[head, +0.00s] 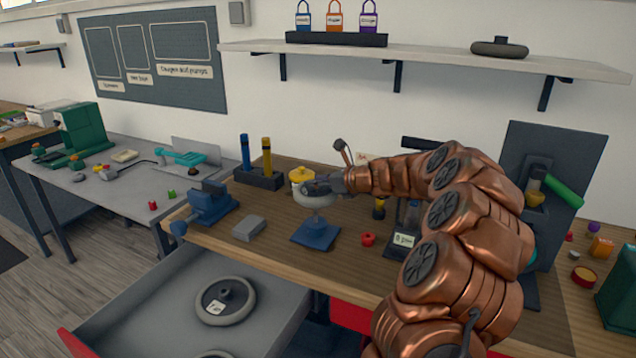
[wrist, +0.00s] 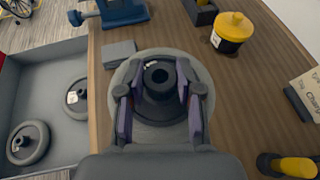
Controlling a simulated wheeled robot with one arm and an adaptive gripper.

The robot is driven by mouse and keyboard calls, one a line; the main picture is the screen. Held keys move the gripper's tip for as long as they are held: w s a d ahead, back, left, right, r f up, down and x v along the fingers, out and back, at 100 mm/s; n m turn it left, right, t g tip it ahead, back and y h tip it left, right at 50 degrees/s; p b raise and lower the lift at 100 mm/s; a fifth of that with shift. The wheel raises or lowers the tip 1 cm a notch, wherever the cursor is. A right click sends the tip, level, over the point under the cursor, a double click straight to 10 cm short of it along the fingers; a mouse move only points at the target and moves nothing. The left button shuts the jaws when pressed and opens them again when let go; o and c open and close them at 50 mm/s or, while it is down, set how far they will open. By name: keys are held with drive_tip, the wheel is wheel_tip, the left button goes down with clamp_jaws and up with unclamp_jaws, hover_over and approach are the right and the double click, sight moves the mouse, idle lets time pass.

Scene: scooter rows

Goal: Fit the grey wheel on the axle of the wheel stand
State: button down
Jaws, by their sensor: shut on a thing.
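My gripper (head: 322,187) is shut on the dark hub of the grey wheel; the wrist view shows a finger on each side of it (wrist: 160,90). The grey wheel (head: 312,201) is held roughly flat, and its rim shows around the hub in the wrist view (wrist: 160,128). The wheel stand (head: 316,236), with a blue square base and a short post, is directly under the wheel in the head view. The hub's hole faces up in the wrist view. The wheel hides the axle, so I cannot tell whether the axle is in the hub.
An open drawer (head: 150,302) below the bench holds a labelled wheel (head: 225,300) and part of another. Around the stand are a blue vise (head: 208,205), a grey block (head: 249,228), a yellow-lidded jar (head: 300,176) and a red piece (head: 368,239). Bare bench lies in front.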

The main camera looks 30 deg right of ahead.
drive_tip(key=shift+f+b, duration=1.65)
drive_tip(key=shift+f, duration=2.45)
idle(0.3)
drive_tip(key=c, duration=0.7)
unclamp_jaws()
drive_tip(key=v, duration=1.2)
